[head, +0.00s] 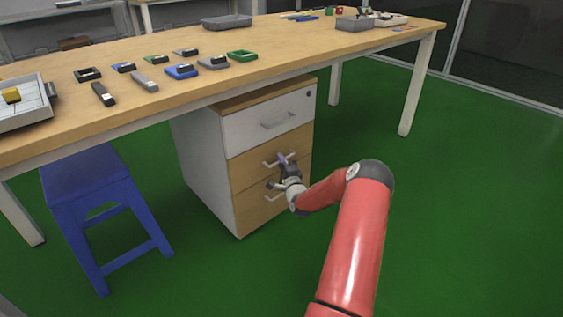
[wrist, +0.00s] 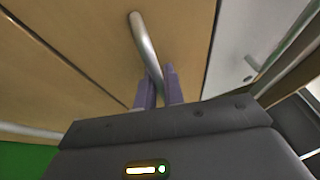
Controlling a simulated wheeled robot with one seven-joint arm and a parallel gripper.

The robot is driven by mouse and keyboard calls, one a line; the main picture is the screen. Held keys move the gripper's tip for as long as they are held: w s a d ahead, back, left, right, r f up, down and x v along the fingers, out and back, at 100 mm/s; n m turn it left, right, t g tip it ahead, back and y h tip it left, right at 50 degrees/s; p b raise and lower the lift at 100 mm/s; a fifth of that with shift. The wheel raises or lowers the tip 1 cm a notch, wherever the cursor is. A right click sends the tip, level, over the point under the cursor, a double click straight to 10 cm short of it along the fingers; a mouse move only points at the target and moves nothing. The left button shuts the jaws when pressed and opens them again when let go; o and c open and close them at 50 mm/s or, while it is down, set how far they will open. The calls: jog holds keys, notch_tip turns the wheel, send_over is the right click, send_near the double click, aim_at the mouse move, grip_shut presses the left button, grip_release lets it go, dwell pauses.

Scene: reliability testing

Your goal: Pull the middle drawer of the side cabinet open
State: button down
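The side cabinet (head: 205,165) stands under the table, with a white top drawer (head: 265,124) and two wood-coloured drawers below. The middle drawer (head: 243,170) looks flush with the cabinet front. Its metal bar handle (wrist: 145,45) runs down between the purple fingers in the wrist view. My gripper (wrist: 160,88) reaches this handle from the front; the fingers are close together with the bar between them, seemingly touching both sides. My gripper (head: 284,160) covers part of the handle in the head view.
The bottom drawer (head: 250,208) has a similar handle, partly behind my wrist. A blue stool (head: 90,180) stands left of the cabinet. The table (head: 300,52) overhangs it, bearing small parts and trays. Green floor (head: 470,220) is clear to the right.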

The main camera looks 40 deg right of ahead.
jog(key=shift+s, duration=0.15)
jog(key=s+d, duration=0.2)
jog(key=s, duration=2.8)
jog(key=shift+d, duration=0.15)
jog(key=c, duration=1.8)
grip_release()
jog(key=v, duration=0.7)
jog(key=shift+s, duration=0.35)
jog(key=shift+f, duration=0.15)
